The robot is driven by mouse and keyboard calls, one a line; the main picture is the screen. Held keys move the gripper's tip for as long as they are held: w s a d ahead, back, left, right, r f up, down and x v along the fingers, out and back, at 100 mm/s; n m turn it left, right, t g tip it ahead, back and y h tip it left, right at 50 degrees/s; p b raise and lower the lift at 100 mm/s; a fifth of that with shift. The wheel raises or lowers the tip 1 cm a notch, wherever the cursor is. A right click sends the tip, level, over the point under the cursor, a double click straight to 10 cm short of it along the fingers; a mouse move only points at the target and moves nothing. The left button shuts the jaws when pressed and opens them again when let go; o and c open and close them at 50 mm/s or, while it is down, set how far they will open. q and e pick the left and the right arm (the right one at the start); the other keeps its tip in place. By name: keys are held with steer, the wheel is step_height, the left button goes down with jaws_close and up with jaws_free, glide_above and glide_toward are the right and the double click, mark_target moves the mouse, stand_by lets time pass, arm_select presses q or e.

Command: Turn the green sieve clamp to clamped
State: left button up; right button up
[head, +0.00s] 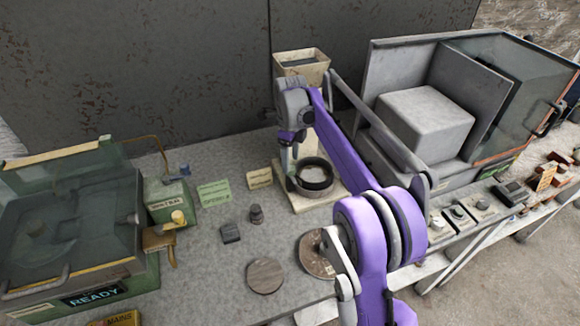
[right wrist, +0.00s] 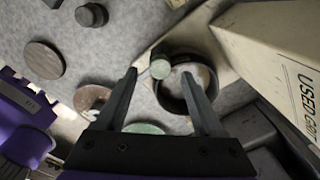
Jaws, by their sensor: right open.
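The black sieve ring (head: 314,177) sits on a cream base below a hopper; it also shows in the right wrist view (right wrist: 168,103). In the right wrist view a dull grey-green round knob (right wrist: 159,66), which looks like the sieve clamp, stands at the ring's edge between my fingertips. I cannot read its setting or tell whether a finger touches it. My right gripper (right wrist: 160,74) is open around that knob's position; in the head view it is over the sieve's left side (head: 291,150), mostly hidden by its own wrist. My left gripper is out of view.
A cream hopper (head: 302,67) rises behind the sieve. A grey blasting cabinet (head: 425,118) stands at the right, a green machine reading READY (head: 70,215) at the left. Round discs (head: 265,276) and small dark weights (head: 256,214) lie in front.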

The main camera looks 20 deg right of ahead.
mark_target(291, 168)
steer(key=shift+f, duration=1.5)
steer(key=shift+c, duration=0.2)
jaws_close()
